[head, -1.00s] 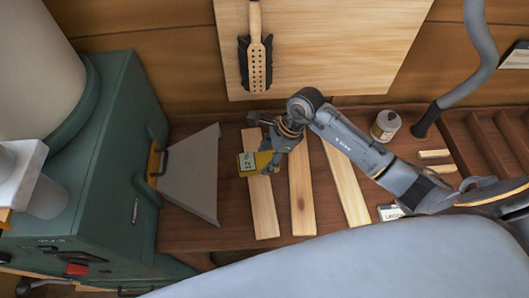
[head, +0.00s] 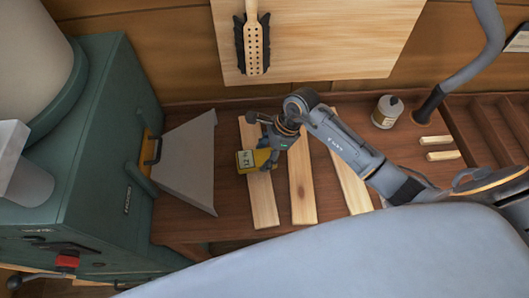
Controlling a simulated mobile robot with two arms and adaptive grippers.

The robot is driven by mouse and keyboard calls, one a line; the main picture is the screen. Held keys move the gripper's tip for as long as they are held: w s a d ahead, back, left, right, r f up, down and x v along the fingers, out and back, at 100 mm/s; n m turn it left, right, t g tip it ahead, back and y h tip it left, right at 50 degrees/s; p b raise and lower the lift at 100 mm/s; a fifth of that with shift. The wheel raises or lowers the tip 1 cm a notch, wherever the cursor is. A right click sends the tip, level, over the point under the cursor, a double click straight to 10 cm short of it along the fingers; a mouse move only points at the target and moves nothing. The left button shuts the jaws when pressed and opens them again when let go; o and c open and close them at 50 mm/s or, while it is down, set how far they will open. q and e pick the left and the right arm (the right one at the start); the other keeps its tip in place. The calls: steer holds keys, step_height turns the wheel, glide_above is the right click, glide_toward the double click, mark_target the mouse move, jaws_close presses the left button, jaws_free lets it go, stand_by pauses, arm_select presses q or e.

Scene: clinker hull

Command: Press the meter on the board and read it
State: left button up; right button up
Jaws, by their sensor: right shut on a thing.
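The yellow meter (head: 246,160) has a pale display with small dark marks, too small for me to read surely. My right gripper (head: 268,152) is shut on it. The meter is over the left one of three pale wooden boards (head: 263,202), around its middle. I cannot tell whether it touches the board or hovers just above. The middle board (head: 302,190) and the right board (head: 352,188) lie beside it on the brown bench, the right one partly behind my right arm. My left gripper is not in view.
A green machine (head: 95,150) with a grey sloping plate (head: 187,165) stands at the left. A tin (head: 387,111), small wood strips (head: 440,148) and a grey hose (head: 470,65) are at the right.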

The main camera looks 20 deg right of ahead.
steer(key=shift+f+b, duration=0.4)
steer(key=shift+b, duration=0.05)
stand_by(0.6)
steer(key=shift+s+f, duration=0.2)
steer(key=shift+f, duration=0.05)
stand_by(1.9)
steer(key=shift+w+r+p, duration=0.15)
steer(key=shift+r+p, duration=2.15)
steer(key=shift+r, duration=1.9)
